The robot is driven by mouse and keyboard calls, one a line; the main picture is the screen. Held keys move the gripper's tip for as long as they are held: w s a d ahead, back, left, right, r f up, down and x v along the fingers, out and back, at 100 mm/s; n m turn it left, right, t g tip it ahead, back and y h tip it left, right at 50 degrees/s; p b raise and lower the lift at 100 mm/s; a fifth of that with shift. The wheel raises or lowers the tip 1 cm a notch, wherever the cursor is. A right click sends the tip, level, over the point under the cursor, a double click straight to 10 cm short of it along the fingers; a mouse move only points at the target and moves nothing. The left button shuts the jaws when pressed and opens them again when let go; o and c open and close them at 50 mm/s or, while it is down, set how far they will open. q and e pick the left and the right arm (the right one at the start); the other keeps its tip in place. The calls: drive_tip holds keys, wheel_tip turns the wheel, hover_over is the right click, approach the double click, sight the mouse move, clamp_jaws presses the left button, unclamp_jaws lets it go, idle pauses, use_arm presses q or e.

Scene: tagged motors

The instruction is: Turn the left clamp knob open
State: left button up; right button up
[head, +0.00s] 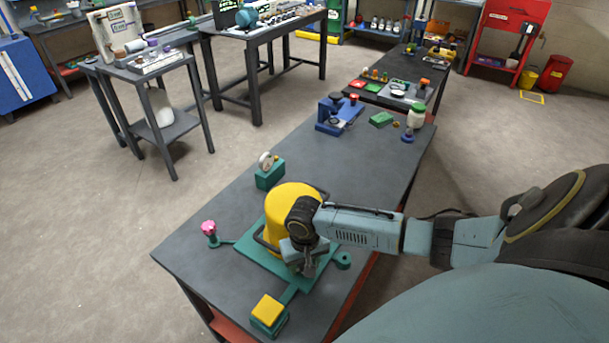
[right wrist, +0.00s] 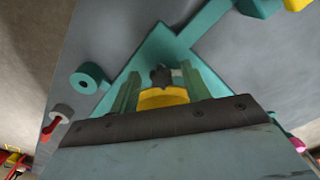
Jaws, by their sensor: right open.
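The pink clamp knob (head: 209,227) stands upright at the left of the green fixture plate (head: 277,253), on a short green arm. It also shows at the right edge of the right wrist view (right wrist: 298,145). The yellow motor (head: 288,208) sits on the plate, partly behind my right gripper (head: 307,266). The gripper points down over the plate's front right part, apart from the pink knob. In the right wrist view its jaws (right wrist: 163,88) are open, with the motor's yellow body (right wrist: 163,98) and a dark part between them. My left gripper is not in view.
A green ring (head: 343,260) lies right of the plate, and a yellow-topped block (head: 268,309) in front. A green stand (head: 270,175) and blue device (head: 338,114) are farther back on the bench (head: 205,268). The bench's left side is mostly clear.

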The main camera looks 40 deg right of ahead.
drive_tip(key=shift+c, duration=0.5)
drive_tip(key=c, duration=0.9)
drive_tip(key=shift+r+n+p, duration=0.15)
drive_tip(key=shift+n+p, duration=0.15)
drive_tip(key=shift+p, duration=0.15)
drive_tip(key=shift+n+p, duration=0.3)
drive_tip(key=shift+n, duration=0.1)
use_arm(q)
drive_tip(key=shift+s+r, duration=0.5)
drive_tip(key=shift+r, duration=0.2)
use_arm(e)
drive_tip(key=o, duration=1)
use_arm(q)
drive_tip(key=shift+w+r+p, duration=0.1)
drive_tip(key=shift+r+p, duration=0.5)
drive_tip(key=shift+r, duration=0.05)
use_arm(e)
wheel_tip(320, 180, up, 13)
